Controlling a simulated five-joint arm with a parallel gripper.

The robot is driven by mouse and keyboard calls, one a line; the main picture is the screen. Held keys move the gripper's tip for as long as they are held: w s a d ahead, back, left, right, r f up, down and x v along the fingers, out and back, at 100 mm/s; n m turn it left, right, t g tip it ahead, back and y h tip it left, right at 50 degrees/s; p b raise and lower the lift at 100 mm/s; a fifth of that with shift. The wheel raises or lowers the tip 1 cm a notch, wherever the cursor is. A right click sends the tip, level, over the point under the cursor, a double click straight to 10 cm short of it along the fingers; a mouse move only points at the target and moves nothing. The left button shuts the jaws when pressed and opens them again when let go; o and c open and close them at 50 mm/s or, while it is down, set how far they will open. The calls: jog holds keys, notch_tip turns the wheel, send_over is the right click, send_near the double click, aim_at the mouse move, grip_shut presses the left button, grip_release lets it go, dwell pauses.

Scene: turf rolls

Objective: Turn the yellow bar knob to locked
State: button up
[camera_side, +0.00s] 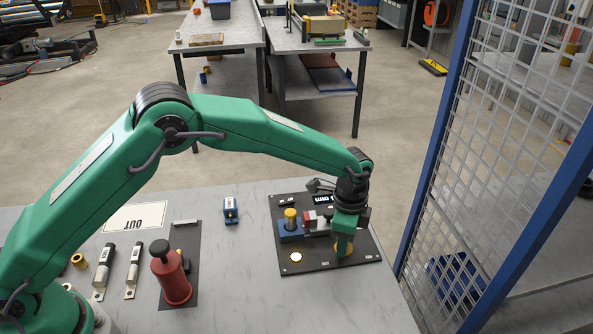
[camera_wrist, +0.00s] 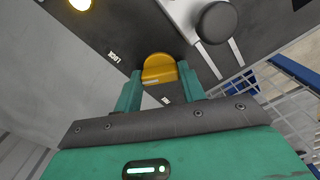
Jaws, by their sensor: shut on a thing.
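The yellow bar knob (camera_wrist: 158,67) sits on a dark panel (camera_side: 318,264) on the grey table. In the wrist view my gripper (camera_wrist: 161,73) has one finger on each side of the knob and is shut on it. In the side view my gripper (camera_side: 344,243) points down at the panel's right part, with a little of the yellow knob (camera_side: 338,248) showing beside it. A small white label (camera_wrist: 114,57), seemingly reading LOCK, lies left of the knob. Another small label (camera_wrist: 166,100) shows between the fingers. The bar's exact angle is hard to tell.
The panel also bears a lit round lamp (camera_side: 296,257), a blue block (camera_side: 290,234) with a yellow top, and a red-and-white part (camera_side: 312,221). A red plunger-like thing (camera_side: 173,280) stands to the left. A blue-framed mesh fence (camera_side: 431,150) rises at the right.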

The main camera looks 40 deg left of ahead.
jog(key=shift+m, duration=1.6)
jog(key=o, duration=1)
jog(key=shift+r, duration=3.95)
